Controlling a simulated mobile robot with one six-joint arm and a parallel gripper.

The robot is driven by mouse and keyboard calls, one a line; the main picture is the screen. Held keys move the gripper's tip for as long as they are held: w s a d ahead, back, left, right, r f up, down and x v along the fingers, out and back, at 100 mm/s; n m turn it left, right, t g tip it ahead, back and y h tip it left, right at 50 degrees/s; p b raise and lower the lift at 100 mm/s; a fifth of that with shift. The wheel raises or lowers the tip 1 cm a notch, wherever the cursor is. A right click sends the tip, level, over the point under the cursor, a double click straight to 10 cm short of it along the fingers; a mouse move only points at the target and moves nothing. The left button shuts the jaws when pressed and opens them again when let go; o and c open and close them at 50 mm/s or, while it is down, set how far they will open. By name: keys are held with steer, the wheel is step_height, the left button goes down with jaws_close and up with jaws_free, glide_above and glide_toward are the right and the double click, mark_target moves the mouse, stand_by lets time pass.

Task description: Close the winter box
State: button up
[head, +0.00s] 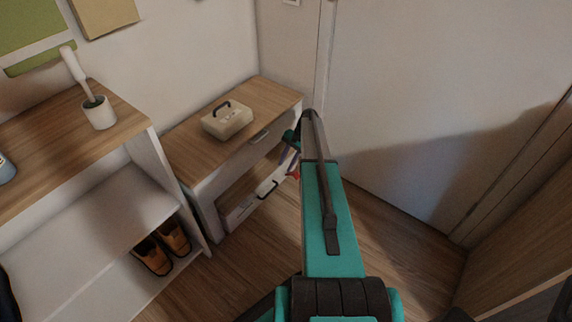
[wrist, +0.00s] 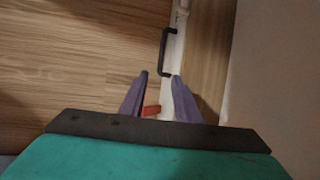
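A low white cabinet (head: 205,200) with a wooden top stands at centre left in the head view. Below its upper drawer, a low white drawer or box front (head: 240,211) with a dark handle (head: 267,188) seems to stand out, with space visible behind it. A cream case (head: 228,122) with a dark handle sits shut on top. No label shows which one is the winter box. My gripper (head: 291,163) is at the cabinet's right front, partly hidden by my arm. In the wrist view my gripper (wrist: 159,77) has its purple fingers apart, with the dark bar handle (wrist: 165,52) just beyond the tips.
A shelf unit (head: 110,220) on the left holds orange-brown shoes (head: 163,250) and a white pot (head: 99,113) with a brush. A pale door or wall panel (head: 430,90) is at the right. Wooden floor (head: 400,240) is clear in front of it.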

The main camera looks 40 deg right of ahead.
steer(key=s+a+f+n+g+h, duration=0.1)
steer(key=s+a+f+n, duration=0.15)
steer(key=s+a, duration=0.45)
steer(key=s+a+f+n+g, duration=0.1)
steer(key=s+a+f+n, duration=0.2)
steer(key=a, duration=0.8)
steer(key=s+a+f+n+g+h, duration=0.15)
steer(key=s+a+f, duration=0.25)
steer(key=a, duration=0.6)
steer(key=s+a+n+g+h, duration=0.1)
steer(key=s+a+n, duration=0.3)
steer(key=s, duration=0.7)
steer(key=s+a+n+g+h, duration=0.1)
steer(key=s+a+n, duration=0.2)
steer(key=s+a, duration=0.5)
steer(key=s, duration=0.3)
steer(key=shift+s+a+f+n, duration=0.25)
steer(key=shift+s+a+n, duration=0.15)
